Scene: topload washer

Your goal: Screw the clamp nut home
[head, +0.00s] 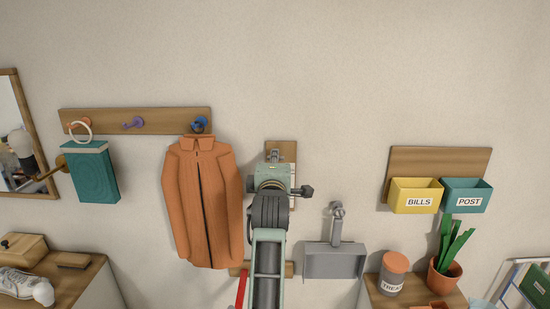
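One of my arms reaches straight up from the bottom centre to the wall; I cannot tell which arm it is. Its pale green wrist end covers the lower part of a small wooden wall plate (286,148). A small metal fitting (275,155) shows on the plate just above the wrist. A dark knob-like part (307,191) sticks out to the right of the wrist. I cannot tell whether it is the clamp nut. I make out no gripper fingers, so any grip is hidden behind the wrist. My other arm does not show.
An orange coat (202,205) hangs close left of my arm. A grey dustpan (334,262) hangs close right. A teal bag (94,174) hangs farther left. Yellow (414,196) and teal (467,197) boxes sit at the right. The wall above is clear.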

